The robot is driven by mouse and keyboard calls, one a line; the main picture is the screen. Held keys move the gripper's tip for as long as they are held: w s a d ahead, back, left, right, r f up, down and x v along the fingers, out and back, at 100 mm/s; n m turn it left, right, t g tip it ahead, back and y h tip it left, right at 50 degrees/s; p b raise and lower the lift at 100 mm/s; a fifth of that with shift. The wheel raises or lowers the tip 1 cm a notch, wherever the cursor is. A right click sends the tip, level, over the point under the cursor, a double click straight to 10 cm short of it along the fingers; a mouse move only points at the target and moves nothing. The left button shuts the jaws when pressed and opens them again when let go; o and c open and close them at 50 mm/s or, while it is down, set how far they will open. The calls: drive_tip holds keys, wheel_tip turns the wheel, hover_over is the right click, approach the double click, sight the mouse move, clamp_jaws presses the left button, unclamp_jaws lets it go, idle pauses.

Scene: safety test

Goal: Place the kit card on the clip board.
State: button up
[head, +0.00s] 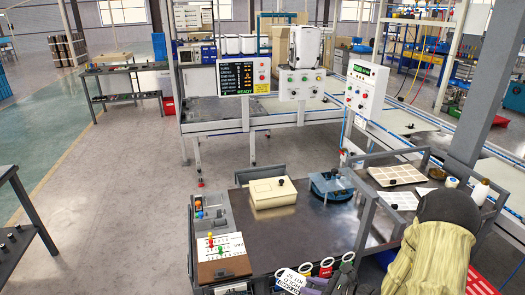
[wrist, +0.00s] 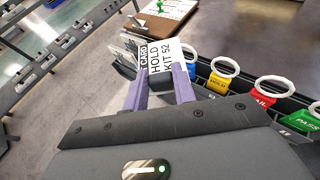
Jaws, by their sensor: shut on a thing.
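The white kit card (wrist: 160,56), printed "HOLD KIT 52", is held between the purple fingers of my gripper (wrist: 159,78) in the wrist view. In the head view the card (head: 290,280) is tilted at the bottom edge, and my gripper (head: 314,284) is just right of it, partly cut off by the frame. The brown clip board (head: 208,273) lies left of the card on the bench's left end, with white paper and coloured pins on it. The clip board (wrist: 178,10) also shows at the top of the wrist view, beyond the card and apart from it.
A cream box (head: 272,192) and a blue device (head: 330,185) stand farther back. The dark bench top (head: 290,235) between is clear.

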wheel_tip(320, 180, down, 11)
drive_tip(key=d+b, duration=0.1)
drive_tip(key=b, duration=0.9)
drive_tip(key=r+p, duration=0.3)
drive_tip(key=p, duration=0.2)
drive_tip(key=r+p, duration=0.4)
drive_tip(key=p, duration=0.2)
drive_tip(key=r+p, duration=0.4)
drive_tip(key=p, duration=0.2)
drive_tip(key=shift+s, duration=0.25)
drive_tip(key=shift+f, duration=0.1)
drive_tip(key=shift+a+r+m+t+h, duration=0.2)
drive_tip(key=shift+a+m+t+h, duration=0.15)
drive_tip(key=shift+m+t+h, duration=0.2)
drive_tip(key=shift+w+a+m+t+h, duration=0.1)
drive_tip(key=shift+a+m+t+h, duration=0.05)
drive_tip(key=shift+m+t+h, duration=0.6)
drive_tip(key=shift+d+f+m+t+h, duration=0.1)
drive_tip(key=shift+d+m+t+h, duration=0.1)
drive_tip(key=shift+m+t+h, duration=0.55)
drive_tip(key=shift+d+f+m+h, duration=0.1)
drive_tip(key=shift+d+m+h, duration=0.25)
drive_tip(key=shift+m, duration=0.4)
